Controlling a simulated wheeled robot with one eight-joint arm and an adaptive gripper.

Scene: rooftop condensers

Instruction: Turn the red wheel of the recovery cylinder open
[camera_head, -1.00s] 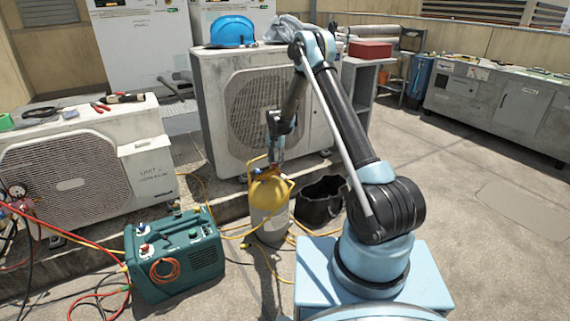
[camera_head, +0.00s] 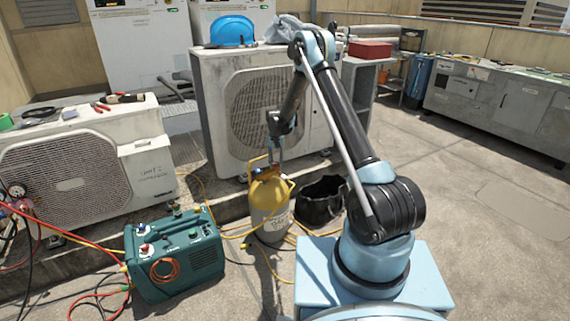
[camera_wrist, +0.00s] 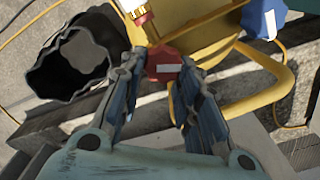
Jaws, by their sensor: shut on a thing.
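The recovery cylinder (camera_head: 269,212) stands upright on the ground, with a grey body and a yellow top and handle frame. Its red wheel (camera_wrist: 165,64), with a pale label stripe, shows between my fingers in the wrist view. My gripper (camera_wrist: 158,76) is shut on the red wheel, one finger at each side of it. In the head view my gripper (camera_head: 276,163) reaches down to the cylinder's top, and the wheel is mostly hidden there. A blue knob (camera_wrist: 268,18) with a white stripe sits on the other side of the yellow frame. A brass fitting (camera_wrist: 133,8) is near the wheel.
A black bucket (camera_head: 320,203) stands right beside the cylinder. A green recovery machine (camera_head: 175,256) with hoses is at the left front. A condenser (camera_head: 255,105) stands behind the cylinder. Yellow hoses lie around the cylinder's foot. The floor to the right is clear.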

